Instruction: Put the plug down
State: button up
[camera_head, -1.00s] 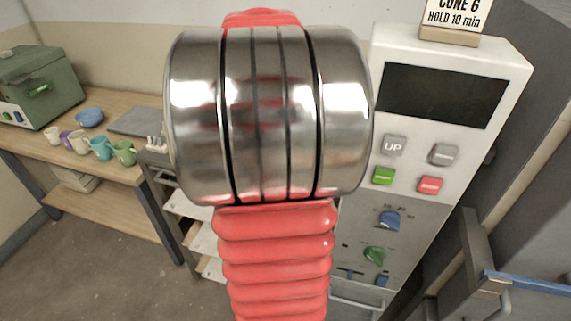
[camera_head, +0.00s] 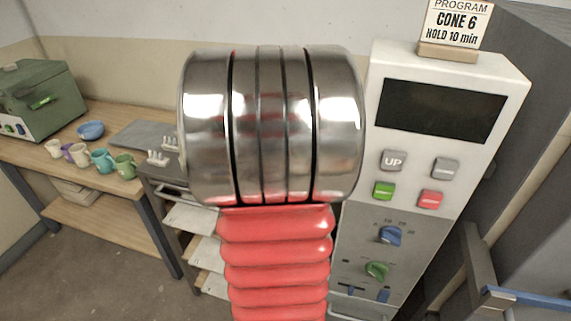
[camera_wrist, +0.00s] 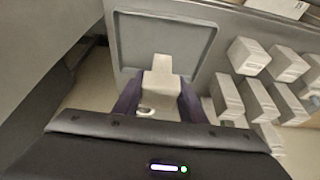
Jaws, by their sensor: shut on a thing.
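My gripper (camera_wrist: 158,92) shows in the wrist view, with a dark purple finger on each side of a pale plug (camera_wrist: 161,72). It is shut on the plug. The plug's far end points toward a grey panel with a square recessed area (camera_wrist: 190,38). I cannot tell whether the plug touches that panel. The plug's near part is partly hidden by the gripper body. In the head view my own arm fills the middle, and neither the gripper nor the plug shows there.
Several pale blocks (camera_wrist: 248,57) stand right of the gripper in the wrist view. In the head view a controller (camera_head: 480,62) with a dark display stands right, with a sign (camera_head: 457,22) on top. A wooden table (camera_head: 85,165) at left holds mugs and a blue bowl (camera_head: 91,130).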

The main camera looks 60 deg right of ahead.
jog(key=shift+f, duration=0.1)
jog(key=shift+f, duration=1.85)
jog(key=o, duration=1.1)
jog(key=shift+r, duration=0.1)
jog(key=v, duration=1.2)
jog(key=shift+d, duration=0.1)
